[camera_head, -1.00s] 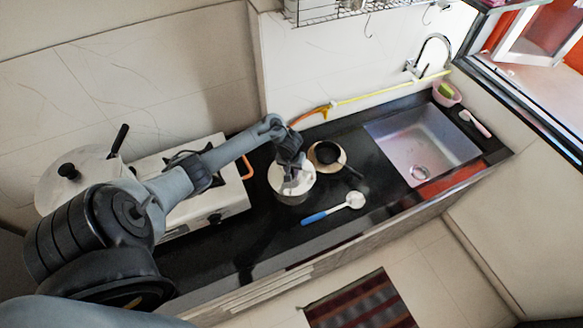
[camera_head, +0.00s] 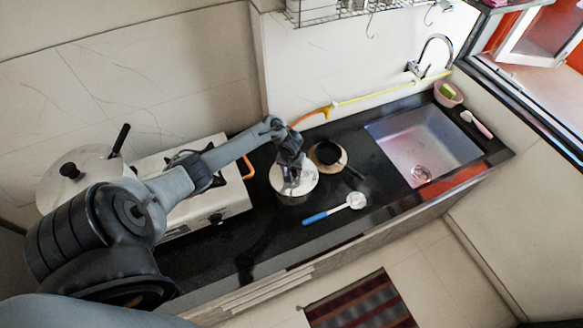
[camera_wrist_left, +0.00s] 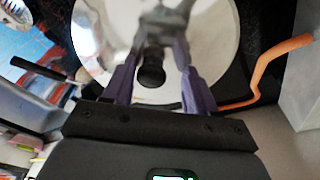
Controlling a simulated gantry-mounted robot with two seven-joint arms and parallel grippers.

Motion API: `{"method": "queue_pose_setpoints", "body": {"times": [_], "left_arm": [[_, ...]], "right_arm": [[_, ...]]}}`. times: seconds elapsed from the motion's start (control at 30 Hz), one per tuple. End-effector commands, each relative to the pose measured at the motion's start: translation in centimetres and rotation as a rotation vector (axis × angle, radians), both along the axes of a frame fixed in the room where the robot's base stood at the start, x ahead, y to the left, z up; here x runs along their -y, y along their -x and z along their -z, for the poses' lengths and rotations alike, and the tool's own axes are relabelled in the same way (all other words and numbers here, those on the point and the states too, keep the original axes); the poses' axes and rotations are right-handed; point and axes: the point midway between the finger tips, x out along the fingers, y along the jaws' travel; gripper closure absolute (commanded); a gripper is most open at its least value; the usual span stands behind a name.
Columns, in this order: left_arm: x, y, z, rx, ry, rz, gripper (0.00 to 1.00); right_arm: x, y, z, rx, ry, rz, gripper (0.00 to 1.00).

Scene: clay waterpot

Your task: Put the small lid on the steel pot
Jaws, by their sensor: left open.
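The steel pot (camera_head: 292,199) stands on the black counter right of the stove. The small round shiny lid (camera_head: 305,183) lies over its top; it fills much of the left wrist view (camera_wrist_left: 222,40), with its black knob (camera_wrist_left: 151,70). My left gripper (camera_head: 291,184) is directly above the lid, pointing down. In the left wrist view its purple fingers (camera_wrist_left: 160,62) stand apart on either side of the knob, and I see a gap around the knob. The gripper hides part of the lid in the head view. My right gripper is not in view.
A big lidded pot (camera_head: 85,180) stands on the stove (camera_head: 215,200) at left. A small dark pan (camera_head: 327,153) sits close right of the steel pot. A blue-handled ladle (camera_head: 335,209) lies in front. The sink (camera_head: 425,145) is farther right.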

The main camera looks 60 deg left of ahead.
Motion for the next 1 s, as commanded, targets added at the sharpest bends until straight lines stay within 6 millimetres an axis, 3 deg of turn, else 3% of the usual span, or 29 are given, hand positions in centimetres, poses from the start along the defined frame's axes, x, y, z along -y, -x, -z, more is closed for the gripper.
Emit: {"method": "queue_pose_setpoints", "body": {"times": [0.17,0.7,1.0], "left_arm": [[0.4,0.2,-1.0,-0.002,0.007,0.004,0.37],[0.7,1.0,-9.7,0.001,-0.003,0.000,0.37],[0.9,1.2,-10.8,0.000,-0.003,0.000,0.37]], "right_arm": [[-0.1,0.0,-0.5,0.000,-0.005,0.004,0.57],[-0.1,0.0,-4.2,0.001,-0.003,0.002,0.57],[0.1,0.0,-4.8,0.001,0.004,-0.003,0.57]]}}
